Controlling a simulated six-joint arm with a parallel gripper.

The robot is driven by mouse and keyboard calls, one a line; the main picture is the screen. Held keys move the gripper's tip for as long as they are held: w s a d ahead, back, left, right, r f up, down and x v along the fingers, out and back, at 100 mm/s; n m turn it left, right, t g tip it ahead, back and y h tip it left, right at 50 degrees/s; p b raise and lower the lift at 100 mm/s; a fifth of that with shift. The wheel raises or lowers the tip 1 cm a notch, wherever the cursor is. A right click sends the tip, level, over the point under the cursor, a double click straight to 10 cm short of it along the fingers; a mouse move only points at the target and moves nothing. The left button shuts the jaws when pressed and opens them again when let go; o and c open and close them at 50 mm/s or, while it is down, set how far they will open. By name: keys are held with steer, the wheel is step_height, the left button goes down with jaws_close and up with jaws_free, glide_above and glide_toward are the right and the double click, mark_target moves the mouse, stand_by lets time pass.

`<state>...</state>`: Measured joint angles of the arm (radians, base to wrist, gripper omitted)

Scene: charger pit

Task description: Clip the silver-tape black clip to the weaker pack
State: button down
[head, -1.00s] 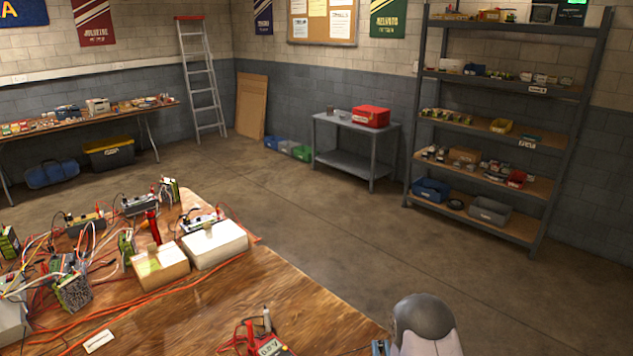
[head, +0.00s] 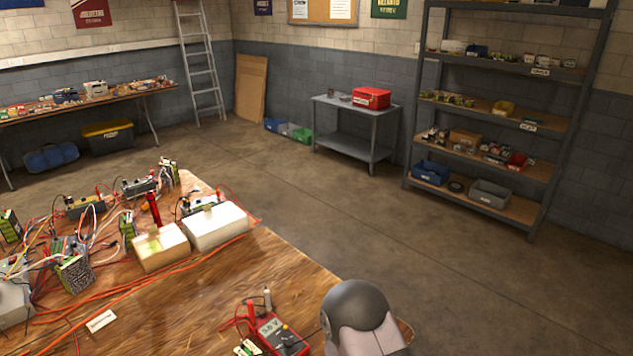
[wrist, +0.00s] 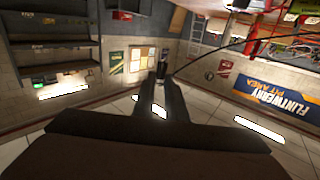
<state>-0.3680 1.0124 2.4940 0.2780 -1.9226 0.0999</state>
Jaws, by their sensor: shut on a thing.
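In the wrist view my gripper (wrist: 161,78) is shut on a small black piece (wrist: 162,69) at its fingertips. A thin black lead runs from there to the right. The piece looks like a black clip, but silver tape cannot be made out. The gripper is not visible in the head view. Several packs with green labels stand on the wooden table, among them one at the left edge (head: 10,227), one in the wires (head: 75,272), one beside the tan box (head: 127,230) and one at the back (head: 168,174). Which is weaker cannot be told.
A red multimeter (head: 278,336) lies at the table's (head: 205,290) front; its reading is too small to be sure of. A white box (head: 214,229) and a tan box (head: 163,252) stand mid-table. Orange cables and tangled wires cover the left side. Bare wood lies right of centre.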

steer(key=s+a+n+y+b, duration=0.1)
steer(key=a+y, duration=0.1)
steer(key=a, duration=1.1)
steer(key=s+a+n+g+y+b, duration=0.1)
steer(key=a+n+y, duration=0.1)
steer(key=a, duration=1.1)
steer(key=shift+s+y+b, duration=0.2)
steer(key=shift+y+b, duration=0.15)
steer(key=shift+y, duration=0.15)
steer(key=shift+d, duration=0.1)
